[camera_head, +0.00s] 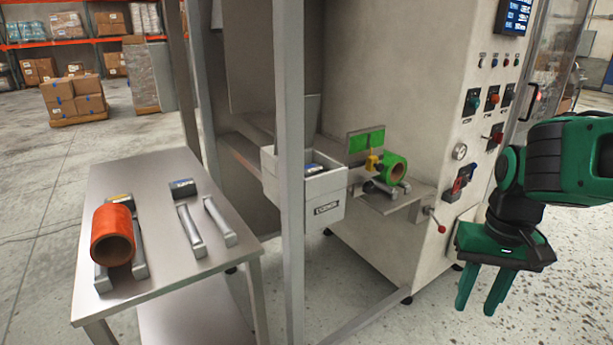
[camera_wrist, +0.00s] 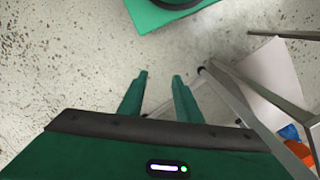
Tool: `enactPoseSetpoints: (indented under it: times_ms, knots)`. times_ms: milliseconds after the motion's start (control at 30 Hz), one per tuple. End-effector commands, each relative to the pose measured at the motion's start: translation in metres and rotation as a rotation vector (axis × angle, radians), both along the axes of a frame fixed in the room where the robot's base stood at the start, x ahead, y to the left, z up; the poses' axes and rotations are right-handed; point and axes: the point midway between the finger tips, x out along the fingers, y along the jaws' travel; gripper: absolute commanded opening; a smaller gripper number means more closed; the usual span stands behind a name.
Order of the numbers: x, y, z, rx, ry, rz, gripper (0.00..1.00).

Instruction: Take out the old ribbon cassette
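A dark cassette-like block with a blue and white top (camera_head: 314,169) sits inside the open grey box (camera_head: 325,209) on the machine's side. Its lower part is hidden by the box wall. A similar dark block (camera_head: 183,188) lies on the steel table. Another dark block with a yellowish top (camera_head: 119,199) is partly hidden behind the orange roll. My gripper (camera_head: 482,305) hangs fingers down at the right, in front of the machine and well apart from the box.
The steel table (camera_head: 160,264) holds an orange roll (camera_head: 113,236) on a cradle and an empty pair of rails (camera_head: 205,225). A metal post (camera_head: 289,100) stands before the box. A green roll (camera_head: 393,168) and a red-knobbed lever (camera_head: 436,221) are beside the box.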

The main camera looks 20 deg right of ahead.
Motion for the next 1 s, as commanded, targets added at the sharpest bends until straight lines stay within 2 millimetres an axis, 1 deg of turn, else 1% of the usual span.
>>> enactPoseSetpoints:
  times_ms: [67, 100, 133, 167, 200, 233, 267, 367, 400, 467, 500, 567, 600, 667, 700, 800, 833, 900, 1000]
  knots:
    - [0.0, 0.0, 0.0, 0.0, 0.0, 0.0, 0.31]
    - [0.0, 0.0, 0.0, 0.0, 0.0, 0.0, 0.36]
    - [0.001, 0.0, 0.0, -0.001, -0.001, 0.001, 0.43]
    - [-0.004, 0.0, 0.003, -0.003, -0.011, 0.006, 0.5]
    - [-0.004, -0.001, 0.006, -0.008, -0.029, 0.016, 0.6]
    - [0.003, -0.002, 0.008, -0.016, -0.043, 0.028, 0.67]
    - [0.013, -0.004, 0.01, -0.026, -0.063, 0.046, 0.71]
    - [0.07, -0.009, 0.02, -0.074, -0.166, 0.153, 0.71]
    - [0.102, -0.007, 0.027, -0.096, -0.226, 0.212, 0.71]
    - [0.156, 0.0, 0.039, -0.127, -0.334, 0.308, 0.71]
    - [0.193, 0.009, 0.049, -0.144, -0.411, 0.376, 0.71]
    - [0.247, 0.028, 0.065, -0.16, -0.531, 0.471, 0.71]
    - [0.281, 0.043, 0.076, -0.166, -0.611, 0.53, 0.71]
    - [0.325, 0.067, 0.093, -0.167, -0.727, 0.607, 0.71]
    - [0.35, 0.083, 0.104, -0.165, -0.799, 0.649, 0.71]
    - [0.397, 0.118, 0.13, -0.153, -0.951, 0.724, 0.71]
    - [0.406, 0.127, 0.136, -0.148, -0.988, 0.739, 0.71]
    - [0.422, 0.141, 0.148, -0.14, -1.05, 0.763, 0.71]
    - [0.434, 0.153, 0.156, -0.133, -1.101, 0.78, 0.71]
